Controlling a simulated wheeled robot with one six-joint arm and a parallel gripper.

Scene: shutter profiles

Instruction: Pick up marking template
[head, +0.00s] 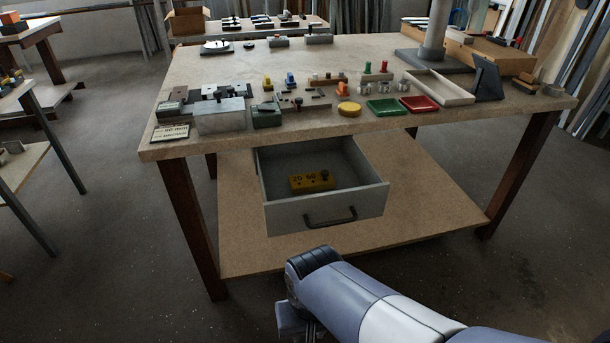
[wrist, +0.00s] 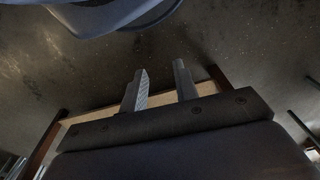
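The marking template looks to be the yellow block (head: 312,181) with dark figures on it and a dark knob at its right end. It lies in the open grey drawer (head: 325,215) under the workbench top. My gripper (wrist: 160,82) shows two fingers spaced apart with nothing between them in the wrist view. In the head view my arm is at the bottom, in front of the drawer, with its gripper end partly cut off by the lower edge. The template cannot be made out in the wrist view.
The workbench top (head: 290,70) carries blocks, small coloured parts, a green tray (head: 388,109) and a red tray (head: 418,103). The drawer front has a dark handle (head: 330,218). A lower shelf (head: 430,205) lies beneath. Dark wooden legs (head: 188,215) stand at the corners. The floor in front is clear.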

